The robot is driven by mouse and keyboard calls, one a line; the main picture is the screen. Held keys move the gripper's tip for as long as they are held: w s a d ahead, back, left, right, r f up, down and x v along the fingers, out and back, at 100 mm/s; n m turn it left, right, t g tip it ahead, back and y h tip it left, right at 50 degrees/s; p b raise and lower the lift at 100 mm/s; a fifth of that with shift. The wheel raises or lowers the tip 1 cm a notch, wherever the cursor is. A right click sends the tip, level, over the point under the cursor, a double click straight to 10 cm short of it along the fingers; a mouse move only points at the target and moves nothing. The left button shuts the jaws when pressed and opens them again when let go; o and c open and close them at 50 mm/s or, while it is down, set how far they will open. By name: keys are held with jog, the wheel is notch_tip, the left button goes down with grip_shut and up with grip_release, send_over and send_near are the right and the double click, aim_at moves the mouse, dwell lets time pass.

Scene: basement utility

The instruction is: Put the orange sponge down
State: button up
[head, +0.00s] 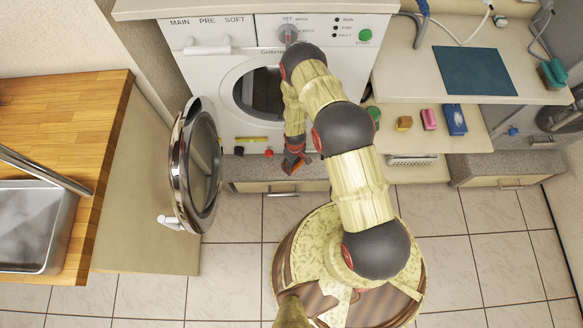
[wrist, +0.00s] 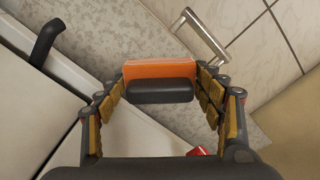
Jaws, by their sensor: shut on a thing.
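My gripper (head: 293,162) hangs low in front of the white washing machine, above the grey speckled ledge. In the wrist view my gripper (wrist: 163,92) has its padded fingers on either side of the orange sponge (wrist: 158,70), shut on it. A dark grey rounded bar lies along the sponge's near side. In the head view only a small part of the orange sponge (head: 289,168) shows at the fingertips. Whether the sponge touches the ledge (wrist: 172,110) cannot be told.
The washing machine's round door (head: 201,165) stands open at left. A red item (head: 268,153) and a black item (head: 239,151) sit left of my gripper. Right, a shelf holds a yellow sponge (head: 404,123), a pink item (head: 429,119) and a blue item (head: 455,119).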

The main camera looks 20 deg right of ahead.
jog(key=shift+w+a+f+b, duration=0.15)
jog(key=shift+w+a+f, duration=0.1)
jog(key=shift+f, duration=0.15)
jog(key=shift+w+a+f+b, duration=0.15)
jog(key=shift+w+f, duration=0.1)
jog(key=shift+f, duration=0.1)
jog(key=shift+w+a+f+b, duration=0.15)
jog(key=shift+f+b, duration=0.5)
jog(key=shift+f, duration=1)
jog(key=shift+f, duration=0.1)
jog(key=shift+f, duration=0.15)
jog(key=o, duration=0.9)
jog(key=shift+o, duration=0.7)
